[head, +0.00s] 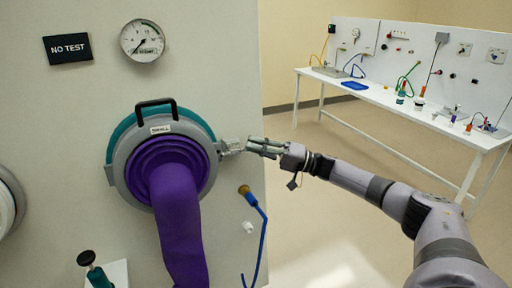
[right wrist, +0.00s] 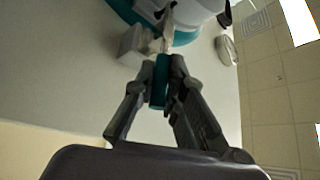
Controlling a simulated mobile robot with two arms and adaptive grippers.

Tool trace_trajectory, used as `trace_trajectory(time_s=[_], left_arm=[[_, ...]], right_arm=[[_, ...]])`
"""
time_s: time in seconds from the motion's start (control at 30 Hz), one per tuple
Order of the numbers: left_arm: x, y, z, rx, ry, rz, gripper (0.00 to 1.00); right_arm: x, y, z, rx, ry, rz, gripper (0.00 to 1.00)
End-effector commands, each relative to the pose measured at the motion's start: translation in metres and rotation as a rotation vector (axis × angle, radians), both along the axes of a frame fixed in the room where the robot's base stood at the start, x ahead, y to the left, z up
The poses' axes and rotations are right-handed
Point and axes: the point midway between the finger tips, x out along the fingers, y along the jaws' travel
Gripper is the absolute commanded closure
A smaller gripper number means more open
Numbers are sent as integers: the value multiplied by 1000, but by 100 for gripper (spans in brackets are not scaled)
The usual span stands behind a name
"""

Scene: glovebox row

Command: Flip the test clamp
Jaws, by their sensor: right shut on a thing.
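The test clamp (head: 227,148) is a small grey metal toggle on the right side of the glove port's ring. In the right wrist view its teal lever (right wrist: 160,78) stands between my fingers. My right gripper (head: 258,147) reaches in from the right and is shut on this lever; the wrist view also shows the gripper (right wrist: 163,88). The port (head: 112,175) has a grey and teal ring, a black handle on top and a purple glove hanging out. My left gripper is out of view.
A blue hose (head: 263,225) hangs below the clamp. A teal, black-topped knob (head: 95,272) stands lower left. A white bench (head: 400,110) is far off; the floor between is clear.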

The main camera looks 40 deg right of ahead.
Motion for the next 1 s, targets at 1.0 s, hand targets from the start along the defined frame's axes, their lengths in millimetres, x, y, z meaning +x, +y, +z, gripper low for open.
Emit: trace_trajectory(time_s=[1.0], left_arm=[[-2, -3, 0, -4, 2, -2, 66]], right_arm=[[-3, -3, -2, -1, 1, 1, 68]])
